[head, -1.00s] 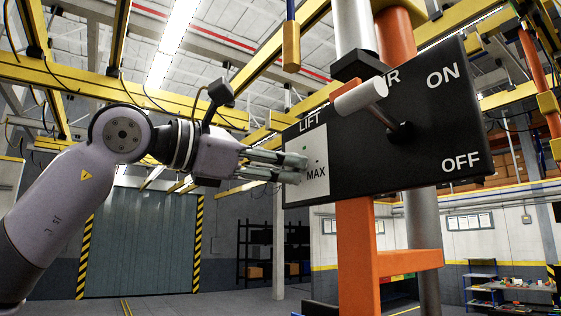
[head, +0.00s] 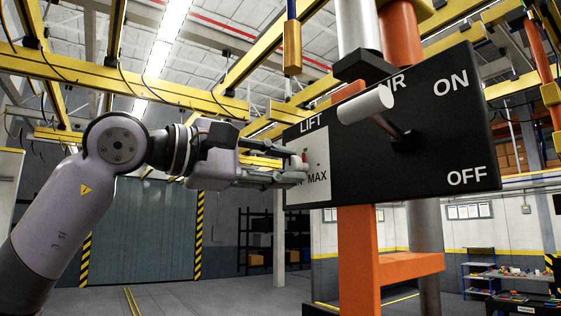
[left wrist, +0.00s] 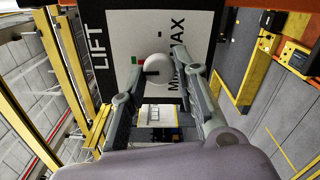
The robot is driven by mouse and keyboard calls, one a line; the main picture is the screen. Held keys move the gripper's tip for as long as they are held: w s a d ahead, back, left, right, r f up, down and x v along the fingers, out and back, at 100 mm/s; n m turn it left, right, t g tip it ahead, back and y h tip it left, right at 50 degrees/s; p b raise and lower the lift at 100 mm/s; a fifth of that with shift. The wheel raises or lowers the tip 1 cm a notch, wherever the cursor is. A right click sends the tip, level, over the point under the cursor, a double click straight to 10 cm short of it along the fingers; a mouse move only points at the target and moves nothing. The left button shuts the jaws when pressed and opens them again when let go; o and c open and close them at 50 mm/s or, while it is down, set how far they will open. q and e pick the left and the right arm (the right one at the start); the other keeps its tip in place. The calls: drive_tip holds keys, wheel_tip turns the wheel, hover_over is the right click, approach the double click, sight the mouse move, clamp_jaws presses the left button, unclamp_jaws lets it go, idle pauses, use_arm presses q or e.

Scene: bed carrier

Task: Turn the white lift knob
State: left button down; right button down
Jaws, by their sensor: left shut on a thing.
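The white lift knob (left wrist: 158,67) is a round knob on the white LIFT plate, beside a small green and a small red mark in the left wrist view. My left gripper (head: 300,168) reaches the LIFT plate (head: 318,190) from the left in the head view, where its fingers mostly hide the knob. In the left wrist view my left gripper (left wrist: 166,78) has one finger on each side of the knob and is shut on it. The black control panel (head: 440,140) carries the plate at its left end. My right gripper is not in view.
A white-handled lever (head: 365,105) sticks out of the panel right of the plate, near ON and OFF lettering. An orange post (head: 357,255) stands below the panel. Yellow overhead beams (head: 120,85) run above. The floor at lower left is clear.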

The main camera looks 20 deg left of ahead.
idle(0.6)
use_arm(q)
drive_tip(key=c, duration=1.3)
unclamp_jaws()
drive_tip(key=v, duration=1.2)
